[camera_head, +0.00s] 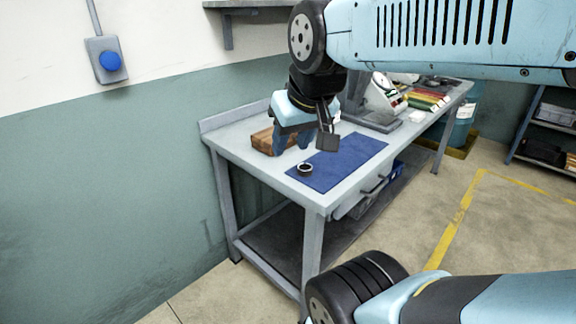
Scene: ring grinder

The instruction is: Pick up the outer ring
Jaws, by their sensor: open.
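The outer ring (305,169) is a small dark ring with a pale inside. It lies near the front left corner of the blue mat (347,162) on the workbench. My gripper (291,150) is above the bench, behind and slightly left of the ring. The exact height of the fingertips over the bench cannot be told.
A brown wooden block (264,141) sits behind my fingers. The grey workbench (245,156) carries a machine (372,117) and coloured bins (428,101) farther back. The mat right of the ring is clear. A wall with a blue button (110,61) stands left.

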